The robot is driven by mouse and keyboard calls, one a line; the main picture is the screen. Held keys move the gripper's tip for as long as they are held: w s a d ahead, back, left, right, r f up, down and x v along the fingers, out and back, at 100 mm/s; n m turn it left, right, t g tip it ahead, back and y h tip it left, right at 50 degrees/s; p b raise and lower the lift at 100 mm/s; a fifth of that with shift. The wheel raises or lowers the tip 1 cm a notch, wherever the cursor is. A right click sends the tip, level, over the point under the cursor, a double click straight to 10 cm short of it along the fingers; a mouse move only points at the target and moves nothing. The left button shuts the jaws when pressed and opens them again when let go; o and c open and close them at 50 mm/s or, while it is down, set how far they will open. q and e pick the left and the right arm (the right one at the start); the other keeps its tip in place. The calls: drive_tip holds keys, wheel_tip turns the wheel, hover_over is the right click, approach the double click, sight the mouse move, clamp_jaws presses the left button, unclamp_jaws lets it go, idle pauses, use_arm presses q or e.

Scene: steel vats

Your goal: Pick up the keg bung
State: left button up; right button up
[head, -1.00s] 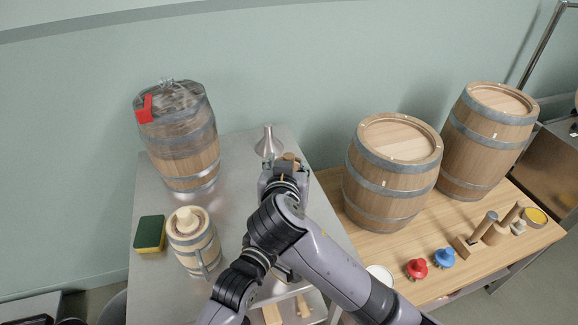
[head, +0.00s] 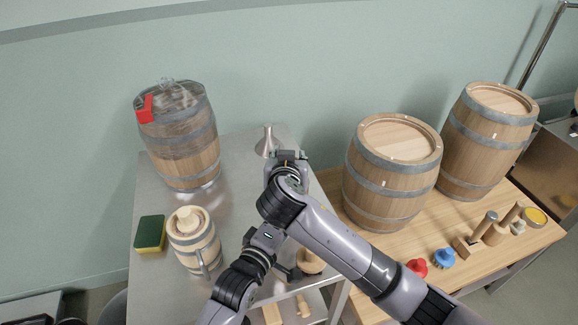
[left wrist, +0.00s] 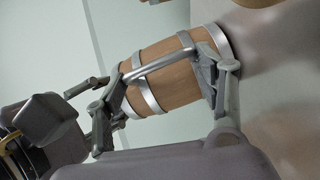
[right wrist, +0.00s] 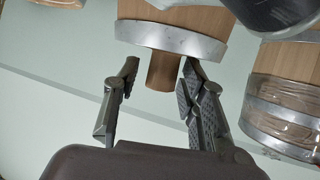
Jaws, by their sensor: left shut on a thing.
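The wooden keg bung (right wrist: 163,70) sticks out of the end of a small banded wooden keg (right wrist: 180,14) in the right wrist view. My right gripper (right wrist: 158,85) is open, with its fingertips on either side of the bung and a gap to each side. The small keg also shows in the left wrist view (left wrist: 165,88), with a steel handle. There my left gripper (left wrist: 215,80) is shut on this handle. In the head view, my right gripper (head: 288,157) is near the steel funnel; it and my arms hide the small keg, the bung and my left gripper.

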use_arm(q)
drive_tip(key=shift+r, duration=0.2)
use_arm(e)
drive_tip(key=c, duration=0.7)
drive_tip(key=shift+r, duration=0.1)
wheel_tip(320, 180, up, 10)
drive_tip(key=shift+f, duration=0.1)
use_arm(q)
drive_tip(key=o, duration=2)
drive_tip(key=shift+f, duration=0.1)
